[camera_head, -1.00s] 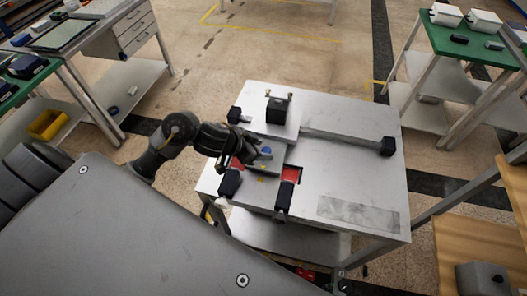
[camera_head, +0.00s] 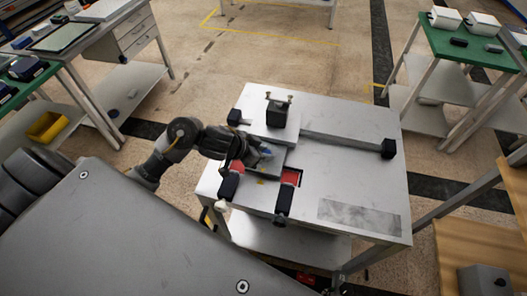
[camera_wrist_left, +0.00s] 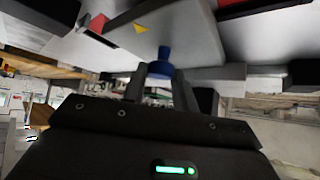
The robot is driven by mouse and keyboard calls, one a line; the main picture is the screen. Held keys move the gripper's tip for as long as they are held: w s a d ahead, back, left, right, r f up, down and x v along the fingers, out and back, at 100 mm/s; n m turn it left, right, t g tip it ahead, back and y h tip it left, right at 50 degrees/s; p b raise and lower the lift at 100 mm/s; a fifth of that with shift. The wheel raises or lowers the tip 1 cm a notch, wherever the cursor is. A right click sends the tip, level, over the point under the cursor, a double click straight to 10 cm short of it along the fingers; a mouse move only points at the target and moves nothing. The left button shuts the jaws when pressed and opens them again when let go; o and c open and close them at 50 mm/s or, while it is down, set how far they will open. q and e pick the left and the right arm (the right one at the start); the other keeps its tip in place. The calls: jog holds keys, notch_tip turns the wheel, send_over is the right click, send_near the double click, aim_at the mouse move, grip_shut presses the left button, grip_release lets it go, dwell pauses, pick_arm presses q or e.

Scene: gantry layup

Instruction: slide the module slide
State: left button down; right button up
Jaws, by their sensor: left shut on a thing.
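The module slide is a grey plate (camera_head: 268,172) on the metal table, with a small blue knob (camera_head: 266,153) on it. My left gripper (camera_head: 259,156) is at the knob. In the left wrist view the blue knob (camera_wrist_left: 162,66) sits between the two fingers (camera_wrist_left: 160,82), which are shut on it. A black block (camera_head: 277,114) stands on a light plate behind the slide. Red patches (camera_head: 291,177) show on both sides of the slide. My right gripper is not in view.
The metal table (camera_head: 350,170) carries a cross rail (camera_head: 340,141) with a black end block (camera_head: 388,149). Two black blocks (camera_head: 284,201) stand at the front edge. The table's right part is clear. Green-topped benches (camera_head: 470,40) stand farther off.

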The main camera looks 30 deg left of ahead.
pick_arm(q)
jog(key=shift+d, duration=0.1)
jog(key=shift+d, duration=0.2)
jog(key=w+d, duration=0.1)
jog(key=d, duration=0.2)
jog(key=w+d+p, duration=0.1)
jog(key=d, duration=0.6)
jog(key=shift+w+d+p, duration=0.3)
jog(key=shift+w, duration=0.1)
jog(key=w+d+b, duration=0.1)
jog(key=d, duration=0.4)
jog(key=w+d+b, duration=0.2)
jog(key=d, duration=0.4)
jog(key=w+d+b, duration=0.1)
jog(key=d+b, duration=0.1)
jog(key=d, duration=0.3)
jog(key=shift+w+d+f, duration=0.1)
jog(key=shift+w+d, duration=0.1)
jog(key=shift+d, duration=0.2)
jog(key=shift+w+d+b, duration=0.15)
jog(key=shift+d+b, duration=0.35)
jog(key=shift+d, duration=0.05)
jog(key=shift+d+r, duration=0.1)
jog(key=shift+r, duration=0.1)
